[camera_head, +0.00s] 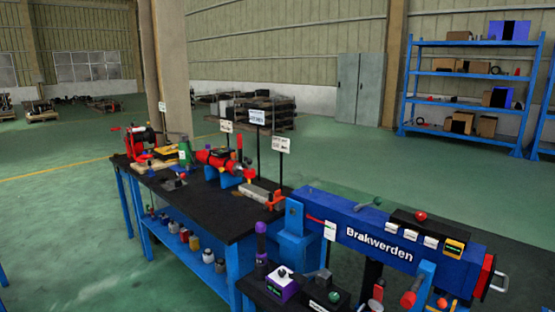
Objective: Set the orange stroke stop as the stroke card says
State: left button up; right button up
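A small orange part (276,198), which looks like the stroke stop, sits near the right end of the black-topped bench (215,214), beside a grey block (254,191). Its exact setting is too small to tell. A white card (283,144) stands on a black post just behind it. Two more cards on posts, one white (227,126) and one bluish (257,117), stand further left. I cannot read any of them or tell which is the stroke card. Neither of my grippers is in view.
A red cylinder device (215,160) and a red winch (140,138) stand on the bench. A blue machine marked "Brakwerden" (380,239) fills the right foreground. Bottles stand on the bench's lower shelf (182,238). Blue shelving (468,105) is at the back right. The green floor at left is open.

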aim_at(278, 198)
jog(key=i+j, duration=0.2)
jog(key=j, duration=0.15)
jog(key=i+j+z, duration=0.1)
jog(key=i+j, duration=0.3)
jog(key=j, duration=0.35)
jog(key=i+j+z, duration=0.1)
jog(key=i+j, duration=0.15)
jog(key=j, duration=0.15)
